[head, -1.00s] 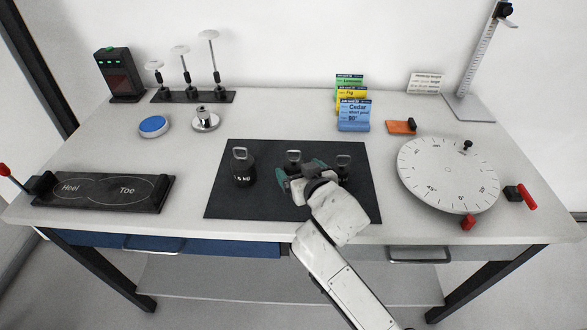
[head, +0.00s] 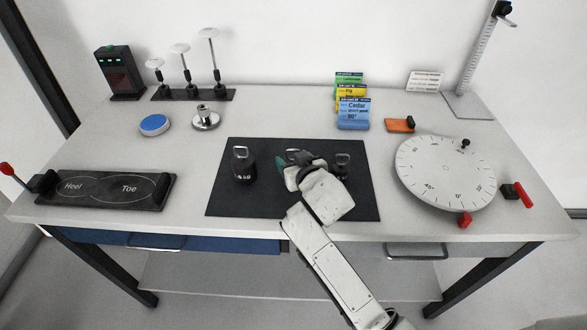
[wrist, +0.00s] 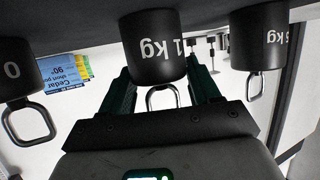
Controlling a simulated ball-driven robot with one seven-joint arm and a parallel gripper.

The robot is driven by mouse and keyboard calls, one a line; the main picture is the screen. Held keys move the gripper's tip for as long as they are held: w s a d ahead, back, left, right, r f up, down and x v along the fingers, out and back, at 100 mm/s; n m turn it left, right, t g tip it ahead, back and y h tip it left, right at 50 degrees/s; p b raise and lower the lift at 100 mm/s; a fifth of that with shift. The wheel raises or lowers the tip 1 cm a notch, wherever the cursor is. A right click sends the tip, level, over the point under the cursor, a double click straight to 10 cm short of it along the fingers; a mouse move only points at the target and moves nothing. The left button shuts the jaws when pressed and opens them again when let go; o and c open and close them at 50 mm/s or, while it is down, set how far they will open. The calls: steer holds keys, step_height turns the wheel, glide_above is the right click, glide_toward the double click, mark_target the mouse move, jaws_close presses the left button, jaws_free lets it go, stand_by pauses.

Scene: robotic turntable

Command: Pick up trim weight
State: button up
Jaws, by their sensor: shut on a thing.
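Three black weights with metal loop handles are at the dark mat (head: 240,205). The middle trim weight, marked 1 kg (wrist: 155,50), sits between the green fingers of my gripper (head: 298,166) in the wrist view, its handle toward my palm. My gripper is shut on it. In the head view my wrist hides most of this weight, and only its handle (head: 293,154) shows clearly. The left weight (head: 243,168) and right weight (head: 341,166) stand free on either side. I cannot tell whether the held weight is clear of the mat.
A round white dial (head: 446,175) is to the right, and a Heel/Toe plate (head: 100,190) to the left. Coloured cards (head: 354,115), a blue disc (head: 154,125) and a metal piece (head: 206,120) stand farther back. The front part of the mat is bare.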

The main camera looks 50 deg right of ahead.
jaws_close()
steer(key=shift+w+r, duration=0.1)
steer(key=shift+r, duration=0.05)
stand_by(0.4)
